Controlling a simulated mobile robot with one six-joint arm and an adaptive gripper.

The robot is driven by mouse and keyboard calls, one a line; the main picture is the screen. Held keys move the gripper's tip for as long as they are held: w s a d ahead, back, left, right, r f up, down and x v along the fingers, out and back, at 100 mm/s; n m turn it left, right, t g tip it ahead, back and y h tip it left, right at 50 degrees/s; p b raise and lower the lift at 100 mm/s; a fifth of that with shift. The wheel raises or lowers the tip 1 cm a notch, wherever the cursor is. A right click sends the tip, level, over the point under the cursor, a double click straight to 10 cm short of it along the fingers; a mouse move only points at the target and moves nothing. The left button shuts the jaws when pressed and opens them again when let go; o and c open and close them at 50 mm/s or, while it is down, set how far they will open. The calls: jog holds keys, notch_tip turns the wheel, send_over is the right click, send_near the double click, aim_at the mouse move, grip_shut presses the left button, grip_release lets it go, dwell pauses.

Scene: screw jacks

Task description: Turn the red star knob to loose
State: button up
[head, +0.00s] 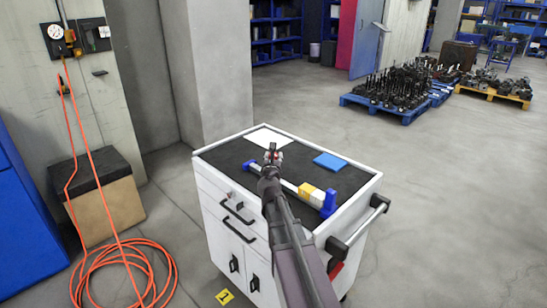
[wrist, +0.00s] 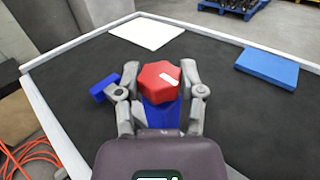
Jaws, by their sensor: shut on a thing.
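The red star knob (wrist: 158,84) has a white mark on its upper right face and sits above a blue part (wrist: 161,116) on the cart top. My gripper (wrist: 159,76) has one finger on each side of the knob and is shut on it. In the head view the red knob (head: 274,154) is small and mostly hidden by my gripper (head: 272,158). The head view shows a bar with blue ends (head: 329,203) and a yellow and white block (head: 312,194) lying on the cart, partly behind my arm.
The white cart (head: 228,204) has a dark top with a raised rim. A white sheet (head: 267,137) and a blue flat block (head: 330,161) lie on it. An orange hose (head: 122,264) lies on the floor at left. Pallets of dark parts (head: 395,88) stand far back.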

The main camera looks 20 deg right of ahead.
jog(key=shift+w+n+t+y, duration=0.1)
jog(key=shift+n+t+y, duration=0.3)
jog(key=shift+n+y, duration=0.3)
jog(key=o, duration=1.2)
jog(key=shift+v, duration=3.85)
